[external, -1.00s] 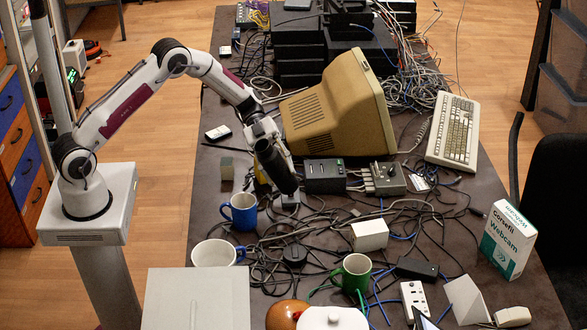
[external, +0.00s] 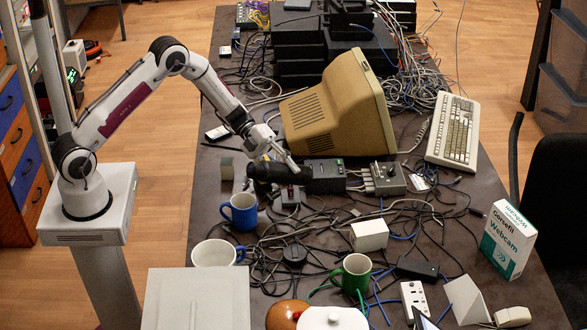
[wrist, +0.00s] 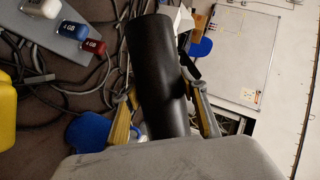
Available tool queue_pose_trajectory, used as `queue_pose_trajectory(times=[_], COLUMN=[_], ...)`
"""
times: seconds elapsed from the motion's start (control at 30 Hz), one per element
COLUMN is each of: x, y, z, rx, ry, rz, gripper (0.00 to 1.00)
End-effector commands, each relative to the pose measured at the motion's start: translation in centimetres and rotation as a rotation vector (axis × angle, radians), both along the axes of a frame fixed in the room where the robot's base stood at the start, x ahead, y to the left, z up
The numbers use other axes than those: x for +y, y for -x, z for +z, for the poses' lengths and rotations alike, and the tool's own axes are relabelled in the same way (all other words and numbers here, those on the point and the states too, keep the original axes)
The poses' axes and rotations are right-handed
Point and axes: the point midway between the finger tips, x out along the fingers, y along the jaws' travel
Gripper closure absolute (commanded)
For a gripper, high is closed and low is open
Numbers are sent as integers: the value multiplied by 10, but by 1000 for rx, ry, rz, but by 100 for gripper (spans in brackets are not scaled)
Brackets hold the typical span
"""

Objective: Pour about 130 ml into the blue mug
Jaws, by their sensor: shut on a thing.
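The blue mug (external: 241,213) stands upright on the dark table, left of centre in the external view; its inside is hard to see. My gripper (external: 281,160) is shut on a black cylindrical bottle (external: 264,173). The bottle is tilted close to level, its left end a little up and right of the mug in the picture. In the wrist view the bottle (wrist: 158,70) runs between the two fingers (wrist: 163,118). I see no liquid, and cannot tell whether the bottle's mouth is over the mug.
A white mug (external: 214,254) and a green mug (external: 354,273) stand nearby. Loose cables cover the middle. A grey box (external: 196,298) fills the front left.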

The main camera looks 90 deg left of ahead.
Motion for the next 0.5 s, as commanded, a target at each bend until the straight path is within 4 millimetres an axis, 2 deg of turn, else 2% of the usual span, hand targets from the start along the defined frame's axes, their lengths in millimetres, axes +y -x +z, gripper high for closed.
queue_pose_trajectory(times=[0.3,0.5], x=[2,0], y=[-4,-1], z=[5,0], rx=[-146,-193], ry=[-69,-89], rz=[2,1], gripper=[98,98])
